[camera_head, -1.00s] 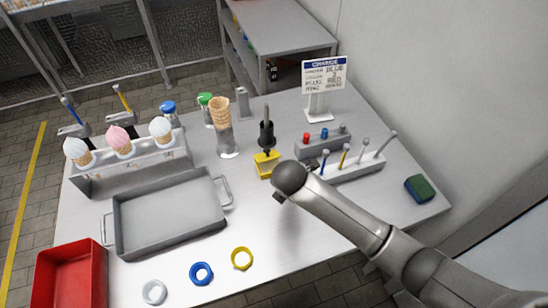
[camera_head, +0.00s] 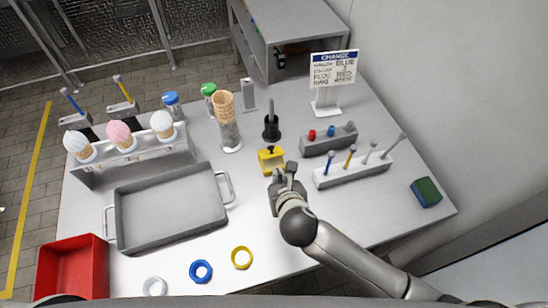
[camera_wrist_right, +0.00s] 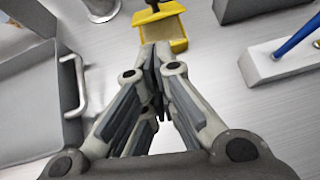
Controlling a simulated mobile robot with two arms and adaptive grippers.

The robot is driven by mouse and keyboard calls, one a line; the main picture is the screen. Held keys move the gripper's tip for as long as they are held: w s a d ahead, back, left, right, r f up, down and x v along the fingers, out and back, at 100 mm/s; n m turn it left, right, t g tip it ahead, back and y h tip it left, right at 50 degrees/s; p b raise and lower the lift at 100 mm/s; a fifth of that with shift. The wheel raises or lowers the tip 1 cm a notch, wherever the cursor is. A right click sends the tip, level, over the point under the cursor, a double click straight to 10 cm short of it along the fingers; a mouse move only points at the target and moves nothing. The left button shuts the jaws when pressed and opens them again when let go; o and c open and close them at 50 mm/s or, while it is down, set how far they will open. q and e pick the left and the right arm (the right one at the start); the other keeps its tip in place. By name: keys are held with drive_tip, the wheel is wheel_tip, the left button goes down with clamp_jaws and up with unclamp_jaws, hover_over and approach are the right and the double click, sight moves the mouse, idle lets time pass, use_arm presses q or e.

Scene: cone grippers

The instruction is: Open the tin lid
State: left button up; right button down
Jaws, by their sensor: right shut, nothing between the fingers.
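The yellow tin (camera_head: 270,163) stands near the middle of the table. A small black knob shows on its top. In the right wrist view the tin (camera_wrist_right: 163,29) is at the top centre, just beyond my fingertips, with its top partly cut off by the frame edge. Whether the lid is fully closed I cannot tell. My right gripper (camera_head: 284,174) is on the near side of the tin, its fingers pointing at it. In the right wrist view its fingertips (camera_wrist_right: 157,52) are together and empty, overlapping the tin's near edge; contact is unclear. My left gripper is out of view.
A black holder with an upright tool (camera_head: 271,127) stands behind the tin. A grey tray (camera_head: 170,208) lies to the left. Rings (camera_head: 201,271) lie at the front. The table's right front is mostly clear.

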sight(270, 149)
drive_tip(key=x, duration=0.5)
drive_tip(key=shift+w, duration=0.3)
drive_tip(key=shift+w+a+r+p, duration=0.15)
drive_tip(key=shift+w+p, duration=0.15)
drive_tip(key=shift+w, duration=0.25)
drive_tip(key=shift+w+a+r+p, duration=0.15)
drive_tip(key=shift+w+p, duration=0.1)
drive_tip(key=shift+w, duration=0.9)
drive_tip(key=shift+w, duration=0.1)
